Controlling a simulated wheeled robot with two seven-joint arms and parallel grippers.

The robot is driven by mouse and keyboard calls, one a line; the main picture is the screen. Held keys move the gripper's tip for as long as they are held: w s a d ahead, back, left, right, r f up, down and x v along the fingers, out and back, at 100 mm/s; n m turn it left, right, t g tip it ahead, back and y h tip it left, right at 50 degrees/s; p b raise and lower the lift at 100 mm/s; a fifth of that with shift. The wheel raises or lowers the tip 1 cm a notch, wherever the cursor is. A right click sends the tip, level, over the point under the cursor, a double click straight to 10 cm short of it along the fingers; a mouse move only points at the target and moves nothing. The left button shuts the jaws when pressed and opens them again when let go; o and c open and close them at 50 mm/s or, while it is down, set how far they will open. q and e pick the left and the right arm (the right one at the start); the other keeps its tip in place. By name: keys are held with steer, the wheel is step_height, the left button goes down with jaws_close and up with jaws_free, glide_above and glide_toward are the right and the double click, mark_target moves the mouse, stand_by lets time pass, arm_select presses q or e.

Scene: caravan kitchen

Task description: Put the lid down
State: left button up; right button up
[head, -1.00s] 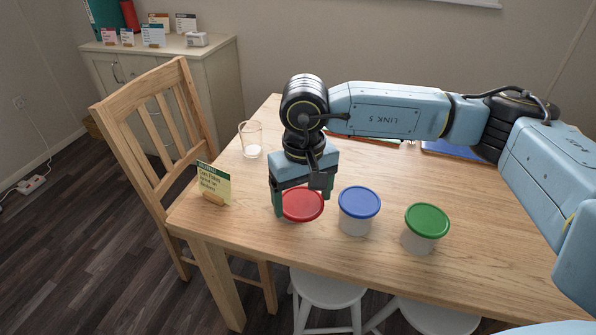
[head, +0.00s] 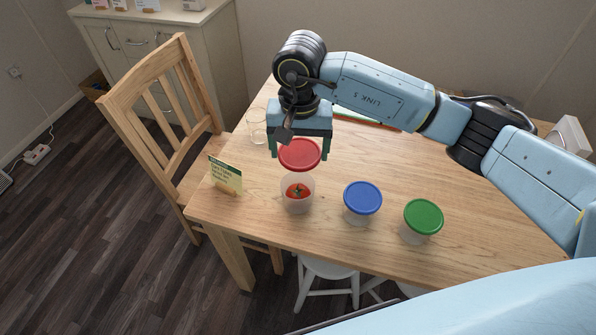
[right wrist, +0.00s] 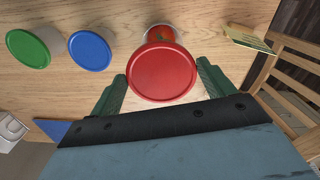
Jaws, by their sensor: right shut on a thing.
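My right gripper (head: 299,153) is shut on the red lid (head: 299,155) and holds it above and behind the uncovered tub (head: 298,196). A red tomato-like thing (head: 297,191) shows inside that clear tub. In the right wrist view the red lid (right wrist: 162,76) sits between the two green fingers and partly hides the open tub (right wrist: 160,34). My left gripper is not in view.
A tub with a blue lid (head: 362,200) and one with a green lid (head: 423,218) stand to the right. A note card (head: 226,174) stands at the left edge and a glass (head: 256,127) behind it. The wooden table (head: 400,165) is clear right of the lid.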

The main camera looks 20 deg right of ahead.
steer(key=shift+a+r, duration=0.1)
steer(key=shift+a, duration=0.05)
step_height(320, 180, down, 10)
arm_select(q)
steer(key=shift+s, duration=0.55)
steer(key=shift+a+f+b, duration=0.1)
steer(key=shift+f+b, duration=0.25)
steer(key=shift+b, duration=0.1)
arm_select(e)
steer(key=shift+f, duration=0.25)
steer(key=shift+f+b, duration=0.35)
steer(key=shift+b, duration=0.05)
steer(key=o, duration=0.9)
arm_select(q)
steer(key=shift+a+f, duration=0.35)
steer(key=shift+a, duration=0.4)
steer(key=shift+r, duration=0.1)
arm_select(e)
steer(key=shift+r, duration=0.15)
